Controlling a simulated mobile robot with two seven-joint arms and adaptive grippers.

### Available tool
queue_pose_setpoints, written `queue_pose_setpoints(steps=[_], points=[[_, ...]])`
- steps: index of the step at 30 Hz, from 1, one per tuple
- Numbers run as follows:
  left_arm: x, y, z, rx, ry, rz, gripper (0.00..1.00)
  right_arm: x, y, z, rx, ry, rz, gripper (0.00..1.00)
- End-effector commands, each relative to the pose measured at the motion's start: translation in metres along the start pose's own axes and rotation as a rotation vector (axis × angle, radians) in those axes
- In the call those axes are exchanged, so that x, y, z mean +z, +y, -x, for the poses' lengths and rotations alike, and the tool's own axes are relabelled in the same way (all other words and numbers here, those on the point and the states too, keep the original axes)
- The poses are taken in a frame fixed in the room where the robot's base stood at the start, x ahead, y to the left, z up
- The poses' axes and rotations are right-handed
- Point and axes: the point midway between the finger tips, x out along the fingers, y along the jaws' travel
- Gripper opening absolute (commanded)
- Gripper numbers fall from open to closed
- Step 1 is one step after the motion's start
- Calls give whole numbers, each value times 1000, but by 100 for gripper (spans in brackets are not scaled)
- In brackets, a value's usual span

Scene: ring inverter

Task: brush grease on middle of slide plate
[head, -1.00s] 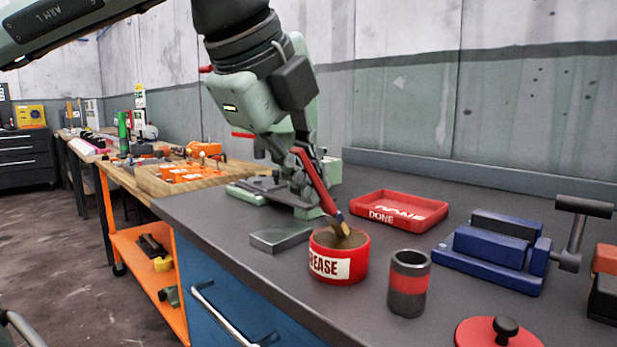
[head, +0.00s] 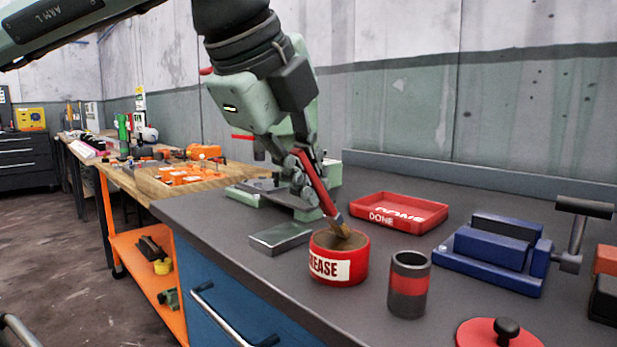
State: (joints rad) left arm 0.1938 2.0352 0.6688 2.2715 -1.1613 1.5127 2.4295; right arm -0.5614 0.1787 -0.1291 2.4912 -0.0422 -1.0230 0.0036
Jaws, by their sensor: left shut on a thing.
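My left gripper (head: 306,172) is shut on a brush with a red handle (head: 318,188). The brush is tilted, and its bristles (head: 341,230) are in the mouth of the red grease tin (head: 337,271). The tin stands open on the grey bench, and brown grease shows inside. A flat grey metal plate (head: 280,238), which looks like the slide plate, lies on the bench to the left of the tin, below the gripper. My right gripper is not in view.
A red tray marked DONE (head: 398,213) lies behind the tin. A dark cup with a red band (head: 408,284), a red lid with a black knob (head: 499,334) and a blue vise (head: 490,257) stand to the right. A pale green device (head: 290,196) is behind the plate.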

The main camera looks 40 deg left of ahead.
Motion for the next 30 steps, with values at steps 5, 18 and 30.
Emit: queue_pose_setpoints(steps=[5, 18, 30], points=[[1, -3, 6, 6, -1, -1, 0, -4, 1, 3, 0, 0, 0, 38], [4, -25, 36, 2, -1, 0, 0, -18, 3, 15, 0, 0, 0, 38], [7, -40, 58, 0, -1, 0, 0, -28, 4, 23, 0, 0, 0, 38]])
